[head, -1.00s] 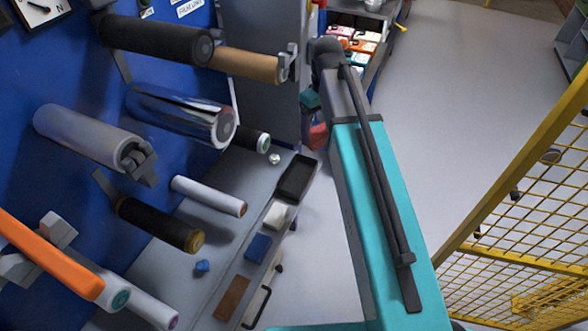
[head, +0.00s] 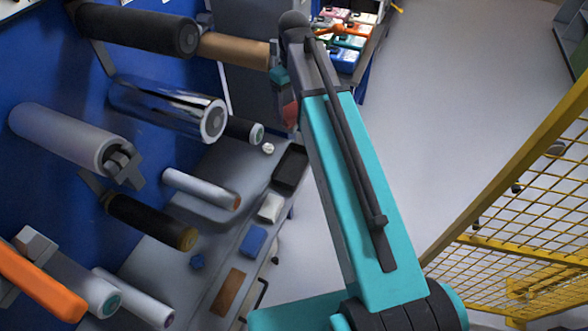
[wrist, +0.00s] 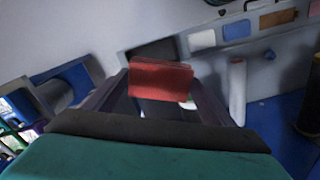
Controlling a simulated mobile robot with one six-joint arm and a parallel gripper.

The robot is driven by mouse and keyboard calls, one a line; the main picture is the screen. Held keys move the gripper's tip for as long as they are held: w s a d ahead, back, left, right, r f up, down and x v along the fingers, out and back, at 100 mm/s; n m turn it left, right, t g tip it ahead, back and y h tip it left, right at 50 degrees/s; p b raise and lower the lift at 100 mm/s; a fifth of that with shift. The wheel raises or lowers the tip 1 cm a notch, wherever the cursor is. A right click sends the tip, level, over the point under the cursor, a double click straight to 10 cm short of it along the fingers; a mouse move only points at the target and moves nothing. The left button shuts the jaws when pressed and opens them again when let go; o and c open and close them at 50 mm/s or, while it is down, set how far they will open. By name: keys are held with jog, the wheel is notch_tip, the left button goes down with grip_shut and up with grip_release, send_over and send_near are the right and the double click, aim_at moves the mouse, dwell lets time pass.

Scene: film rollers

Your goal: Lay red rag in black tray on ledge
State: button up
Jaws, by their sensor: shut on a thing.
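The red rag (wrist: 160,78) is held between the two fingers of my gripper (wrist: 158,92), which is shut on it. In the head view only a small part of the rag (head: 291,115) shows beside my arm. The black tray (head: 290,166) lies on the outer edge of the grey ledge (head: 222,238) and looks empty from there. In the wrist view the tray (wrist: 154,49) shows just behind the rag, which covers part of it. The rag is apart from the ledge in the head view, but its height over the tray is hard to tell.
A white block (head: 270,207), a blue block (head: 253,240) and a brown block (head: 228,292) sit in line along the ledge. Several rollers, including a chrome one (head: 165,112), jut from the blue wall. A yellow mesh guard (head: 520,215) stands at right. Open floor lies between.

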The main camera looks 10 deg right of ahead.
aim_at(293, 116)
jog(key=f+m, duration=0.1)
jog(key=f+m+b, duration=0.1)
jog(key=m, duration=0.1)
jog(key=shift+w+f, duration=0.2)
jog(key=shift+w, duration=0.15)
jog(key=f+m, duration=0.1)
jog(key=m, duration=0.1)
jog(key=f+m+b, duration=0.1)
jog(key=f+m, duration=0.1)
jog(key=shift+w+m, duration=0.3)
jog(key=shift+w, duration=0.05)
notch_tip(293, 116, down, 16)
jog(key=w+m+b, duration=0.3)
jog(key=m+b, duration=0.4)
jog(key=m, duration=1.6)
jog(key=shift+f, duration=0.1)
jog(key=shift+f+p, duration=0.3)
jog(key=shift+f, duration=2.85)
